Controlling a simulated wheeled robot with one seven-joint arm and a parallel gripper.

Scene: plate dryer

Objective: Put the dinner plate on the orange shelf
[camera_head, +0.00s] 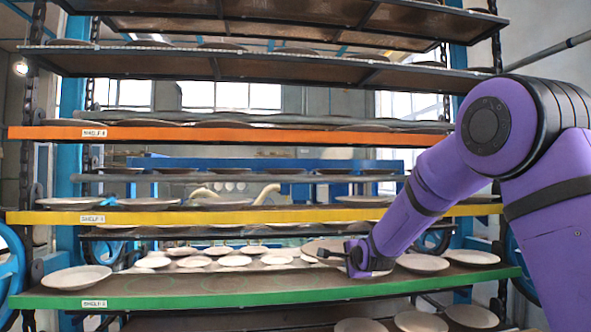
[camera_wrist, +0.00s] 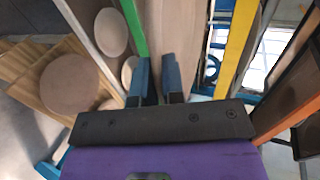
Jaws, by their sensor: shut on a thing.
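The orange shelf (camera_head: 270,133) is the upper coloured shelf in the head view, with a row of plates seen nearly edge-on along it. Its orange edge (camera_wrist: 290,118) also shows at the right of the wrist view. My gripper (camera_head: 350,256) is low, between the green and yellow shelves, shut on a dinner plate (camera_head: 322,247). The plate appears to sit just above the green shelf level, partly hidden by the gripper.
The yellow shelf (camera_head: 150,217) lies above my gripper and carries several plates. The green shelf (camera_head: 215,298) has a plate (camera_head: 77,277) at left and a plate (camera_head: 422,263) right of my gripper. Its middle front is bare. More plates stand behind and below.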

